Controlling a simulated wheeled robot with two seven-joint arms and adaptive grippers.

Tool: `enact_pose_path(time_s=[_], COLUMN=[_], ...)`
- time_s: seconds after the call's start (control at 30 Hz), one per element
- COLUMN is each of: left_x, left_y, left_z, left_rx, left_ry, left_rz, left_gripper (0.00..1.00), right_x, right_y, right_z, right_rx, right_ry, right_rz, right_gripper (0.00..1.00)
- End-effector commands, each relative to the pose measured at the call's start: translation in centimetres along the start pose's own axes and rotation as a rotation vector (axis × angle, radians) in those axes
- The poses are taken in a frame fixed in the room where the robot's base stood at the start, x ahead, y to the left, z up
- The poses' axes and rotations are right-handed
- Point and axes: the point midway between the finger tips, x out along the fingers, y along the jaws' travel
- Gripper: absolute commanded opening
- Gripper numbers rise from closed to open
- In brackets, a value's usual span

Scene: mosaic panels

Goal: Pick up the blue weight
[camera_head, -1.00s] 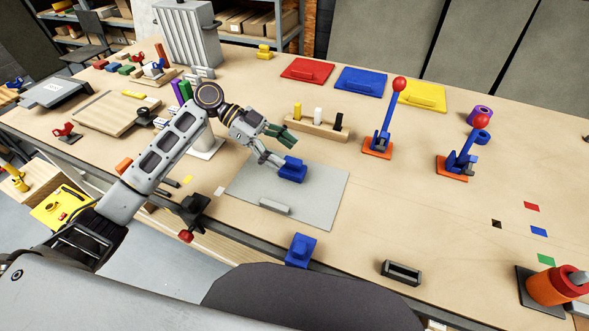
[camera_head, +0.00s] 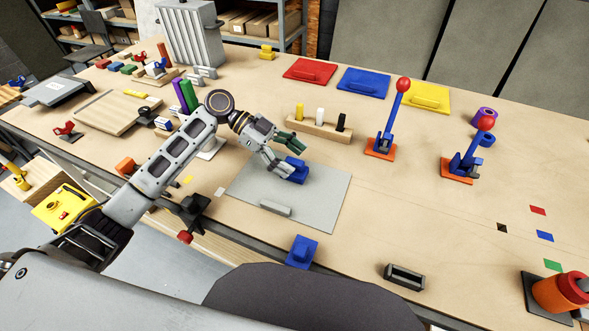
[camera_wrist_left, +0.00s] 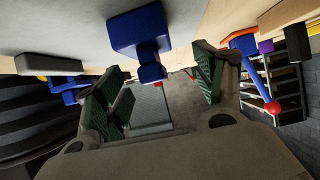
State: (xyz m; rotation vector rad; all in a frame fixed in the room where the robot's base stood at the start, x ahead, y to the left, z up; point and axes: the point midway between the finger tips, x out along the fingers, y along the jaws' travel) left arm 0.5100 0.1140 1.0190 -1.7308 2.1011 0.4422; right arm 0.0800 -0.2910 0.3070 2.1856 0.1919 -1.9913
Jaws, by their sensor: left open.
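The blue weight (camera_head: 296,170) stands on the grey panel (camera_head: 325,195) in the middle of the table. In the head view my left gripper (camera_head: 287,158) is at the weight, and its fingers partly cover it. In the left wrist view the blue weight (camera_wrist_left: 140,32) shows at the top centre, its narrower part pointing toward the space between the green-padded fingers. My left gripper (camera_wrist_left: 160,92) is open there, with a gap beside each finger. A second blue block (camera_head: 301,251) sits at the table's front edge. My right gripper does not show.
A wooden block with yellow, white and black pegs (camera_head: 320,126) stands behind the panel. Two red-knobbed levers stand to the right (camera_head: 388,125). Red, blue and yellow panels (camera_head: 362,82) lie at the back. The table's right middle is mostly clear.

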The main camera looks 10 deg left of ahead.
Motion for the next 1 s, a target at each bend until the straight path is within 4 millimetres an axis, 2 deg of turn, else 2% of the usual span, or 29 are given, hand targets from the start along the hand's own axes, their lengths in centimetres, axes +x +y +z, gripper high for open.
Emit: enact_pose_path(time_s=[0.13, 0.37, 0.57, 0.8, 1.0], left_x=[0.1, 0.3, 1.6, 4.3, 5.3], left_y=[0.0, 0.0, 0.3, 0.5, 0.5], left_z=[0.0, 0.0, 0.0, 0.2, 0.3], left_rx=[0.0, 0.0, 0.001, 0.001, 0.001], left_ry=[0.0, 0.0, 0.0, 0.0, 0.0], left_rz=[0.0, 0.001, 0.001, 0.002, -0.001], left_gripper=[0.7, 0.7, 0.7, 0.7, 0.7], right_x=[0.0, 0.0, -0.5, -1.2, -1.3], right_y=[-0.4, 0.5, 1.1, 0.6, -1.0], right_z=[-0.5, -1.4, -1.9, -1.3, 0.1], right_rx=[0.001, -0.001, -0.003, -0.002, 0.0], right_ry=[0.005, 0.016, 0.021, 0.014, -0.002], right_rz=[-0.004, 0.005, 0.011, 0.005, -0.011], right_gripper=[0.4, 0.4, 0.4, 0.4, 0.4])
